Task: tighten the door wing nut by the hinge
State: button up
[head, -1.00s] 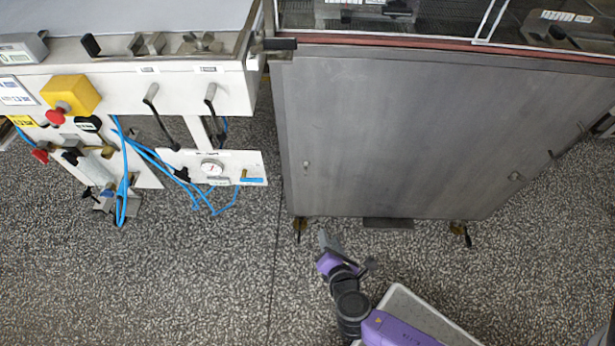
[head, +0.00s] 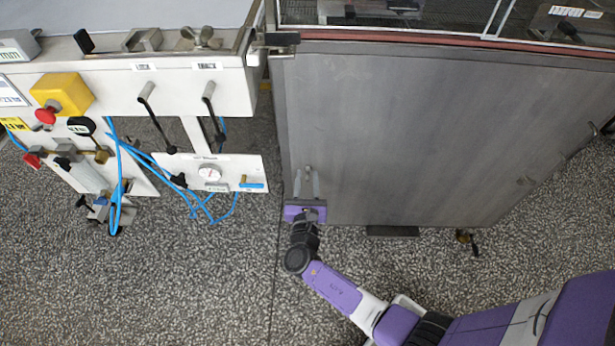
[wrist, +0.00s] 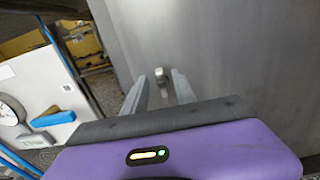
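A small metal wing nut (head: 307,168) sits low near the left edge of the large grey door (head: 420,130). It also shows in the wrist view (wrist: 161,75), standing out from the door's face. My gripper (head: 306,177) is at this nut, its two fingers pointing up at it. In the wrist view the fingers (wrist: 159,82) are apart, with the nut between or just beyond their tips. I cannot tell whether they touch it. A dark hinge-like bracket (head: 274,42) is at the door's top left corner.
The speckled floor (head: 150,280) in front is clear.

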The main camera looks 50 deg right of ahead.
jog(key=shift+w+d, duration=0.35)
jog(key=shift+d, duration=0.15)
grip_shut()
